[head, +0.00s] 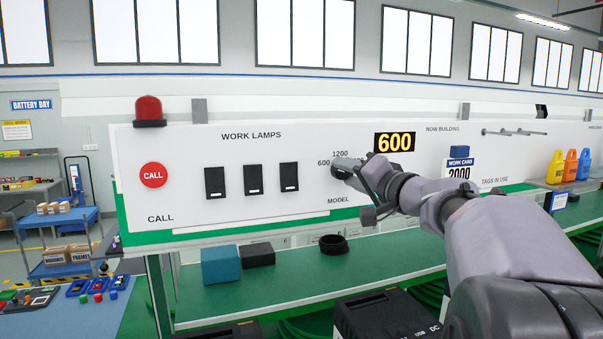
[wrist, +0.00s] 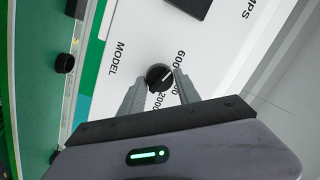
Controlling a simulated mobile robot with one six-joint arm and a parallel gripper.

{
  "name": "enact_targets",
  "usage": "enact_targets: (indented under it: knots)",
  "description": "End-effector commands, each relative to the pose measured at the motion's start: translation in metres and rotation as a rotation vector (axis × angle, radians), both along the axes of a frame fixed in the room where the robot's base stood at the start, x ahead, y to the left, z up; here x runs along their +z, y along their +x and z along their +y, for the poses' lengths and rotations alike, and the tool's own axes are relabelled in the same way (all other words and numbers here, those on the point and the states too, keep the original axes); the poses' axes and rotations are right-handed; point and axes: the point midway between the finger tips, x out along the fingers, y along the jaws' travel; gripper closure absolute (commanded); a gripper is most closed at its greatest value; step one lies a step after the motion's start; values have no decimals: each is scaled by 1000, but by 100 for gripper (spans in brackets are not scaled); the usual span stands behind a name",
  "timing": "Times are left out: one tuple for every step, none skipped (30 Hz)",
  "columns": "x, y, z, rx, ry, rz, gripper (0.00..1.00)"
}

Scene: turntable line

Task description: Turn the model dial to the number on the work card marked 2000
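The model dial (wrist: 158,77) is a round black knob on the white panel, with a light pointer line slanting toward the 600 side. The labels 600, 1200 and 2000 stand around it; a finger partly hides 1200 in the wrist view. My gripper (wrist: 159,76) is open, its fingers on either side of the knob with a thin gap seeming to show; contact cannot be told. In the head view my gripper (head: 347,168) hides the knob. The work card (head: 459,172) reads 2000. The NOW BUILDING display (head: 394,142) reads 600.
Left of the dial are several black lamp switches (head: 252,179) and a red CALL button (head: 153,175). Below, a green bench (head: 300,290) holds a teal box (head: 221,265), a dark box (head: 257,254) and a black ring (head: 333,244). Coloured tags (head: 570,166) stand at right.

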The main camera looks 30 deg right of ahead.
Motion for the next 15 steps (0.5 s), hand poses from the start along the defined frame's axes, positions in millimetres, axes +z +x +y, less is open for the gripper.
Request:
enact_targets:
  knots:
    - [-1,0,0,0,0,1,97]
    - [-1,0,0,0,0,1,100]
    - [-1,0,0,0,0,1,100]
    - [-1,0,0,0,1,1,100]
    - [-1,0,0,1,2,0,100]
    - [-1,0,0,1,6,0,100]
    - [-1,0,0,0,9,-1,100]
    - [-2,0,0,1,14,-2,100]
    - [-2,0,0,0,25,-5,100]
    - [-3,0,0,0,33,-7,100]
    - [-3,0,0,0,44,-10,100]
    - [-4,0,0,0,62,-14,100]
    - [-4,0,0,0,77,-18,100]
    - [-4,0,0,0,93,-22,100]
    - [-5,0,0,0,119,-28,100]
